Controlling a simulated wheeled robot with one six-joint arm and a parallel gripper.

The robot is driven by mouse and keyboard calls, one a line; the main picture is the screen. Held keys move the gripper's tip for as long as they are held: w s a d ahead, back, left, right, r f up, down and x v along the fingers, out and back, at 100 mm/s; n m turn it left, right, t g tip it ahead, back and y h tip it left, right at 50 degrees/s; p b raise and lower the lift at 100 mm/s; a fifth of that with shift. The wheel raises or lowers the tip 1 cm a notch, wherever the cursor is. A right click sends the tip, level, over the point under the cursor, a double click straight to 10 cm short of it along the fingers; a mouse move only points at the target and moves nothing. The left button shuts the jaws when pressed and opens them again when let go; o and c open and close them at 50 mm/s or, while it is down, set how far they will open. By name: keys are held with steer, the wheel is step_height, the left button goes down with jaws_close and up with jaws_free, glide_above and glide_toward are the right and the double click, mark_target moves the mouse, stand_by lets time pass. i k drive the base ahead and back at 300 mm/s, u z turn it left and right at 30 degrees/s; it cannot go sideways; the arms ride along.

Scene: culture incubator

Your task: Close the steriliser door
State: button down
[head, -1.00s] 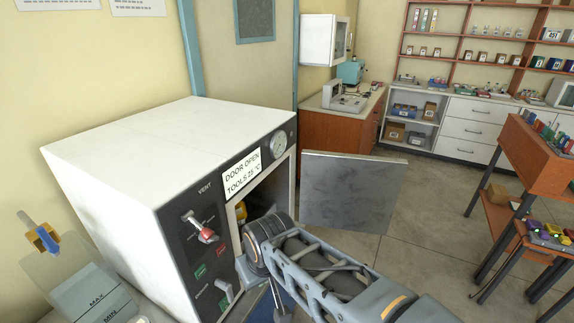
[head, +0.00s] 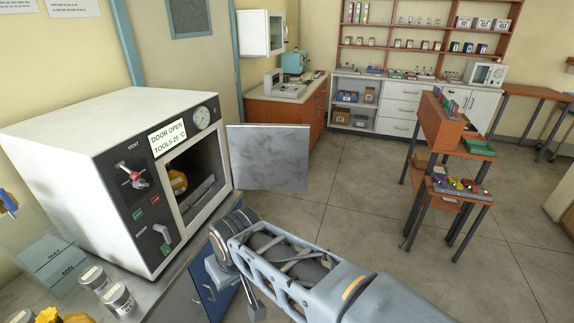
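The steriliser (head: 75,130) is a white box with a dark front panel, standing on a counter at the left in the head view. Its door (head: 268,158), a flat grey metal slab, stands wide open at the right side of the opening. The sign (head: 167,138) on the front reads "DOOR OPEN TOOLS 25 °C". Inside the chamber are a yellow thing (head: 178,182) and a grey metallic piece. My arm reaches in from the lower right, in front of and below the door, with a visible gap. My gripper's fingers do not show.
Lidded jars (head: 118,298) stand on the counter at the lower left, before the steriliser. An orange-brown cabinet (head: 285,110) stands behind the door. A wooden stand (head: 440,125) with coloured items is at the right. The floor (head: 350,185) between is clear.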

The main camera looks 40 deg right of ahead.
mark_target(271, 157)
steer(key=k, duration=0.1)
steer(key=z, duration=1.85)
steer(key=i, duration=3.85)
steer(key=u, duration=3.05)
